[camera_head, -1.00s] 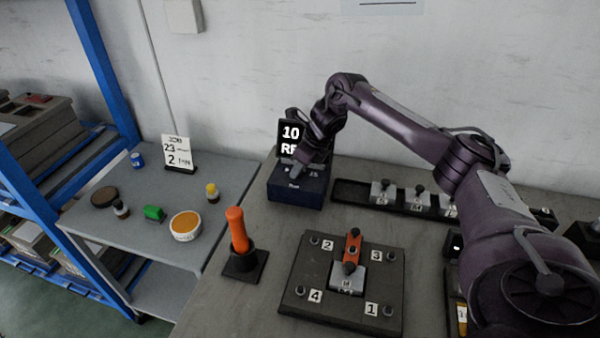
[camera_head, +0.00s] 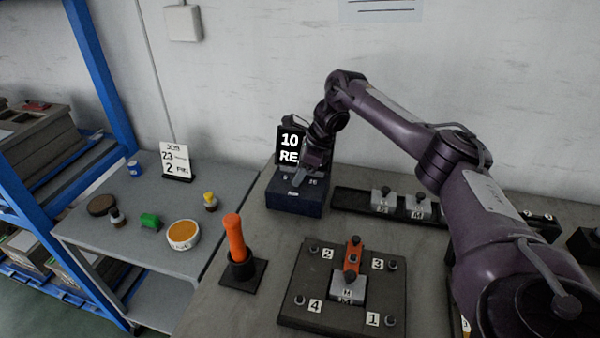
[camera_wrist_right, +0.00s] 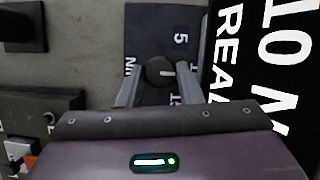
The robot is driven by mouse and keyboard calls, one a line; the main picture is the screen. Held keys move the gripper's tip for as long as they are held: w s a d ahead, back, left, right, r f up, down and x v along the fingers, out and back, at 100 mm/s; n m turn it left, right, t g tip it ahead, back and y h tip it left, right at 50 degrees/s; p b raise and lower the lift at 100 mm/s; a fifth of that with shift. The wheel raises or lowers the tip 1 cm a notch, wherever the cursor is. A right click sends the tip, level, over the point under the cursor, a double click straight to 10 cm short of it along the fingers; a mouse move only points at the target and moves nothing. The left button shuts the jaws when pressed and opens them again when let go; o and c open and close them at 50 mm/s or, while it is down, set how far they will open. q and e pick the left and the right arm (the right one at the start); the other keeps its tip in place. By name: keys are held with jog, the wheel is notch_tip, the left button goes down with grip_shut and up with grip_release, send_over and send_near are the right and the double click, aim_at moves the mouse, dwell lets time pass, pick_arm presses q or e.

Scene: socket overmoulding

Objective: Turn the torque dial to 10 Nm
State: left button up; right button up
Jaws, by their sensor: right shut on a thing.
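The torque box (camera_head: 295,200) is a dark blue block at the back of the bench, with a black display (camera_head: 290,147) behind its top. The display reads "10" and letters starting "RE", partly covered by my right gripper. In the right wrist view the round dark dial (camera_wrist_right: 160,72) with a pale pointer line sits on the box top, near a "5" mark. My right gripper (camera_head: 301,178) reaches down onto the box top. Its two fingers (camera_wrist_right: 163,88) are on either side of the dial and shut on it. My left gripper is not in view.
An orange-handled tool (camera_head: 235,238) stands in a black holder in front. A dark plate (camera_head: 310,300) with numbered posts carries a metal block and orange clamp. A black rail (camera_head: 350,198) with metal blocks lies right of the box. A side table (camera_head: 150,250) stands left.

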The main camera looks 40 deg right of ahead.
jog(key=o, duration=1)
jog(key=shift+d+r, duration=0.15)
jog(key=shift+r, duration=0.2)
jog(key=p+v, duration=0.1)
jog(key=v, duration=0.6)
jog(key=shift+s, duration=0.1)
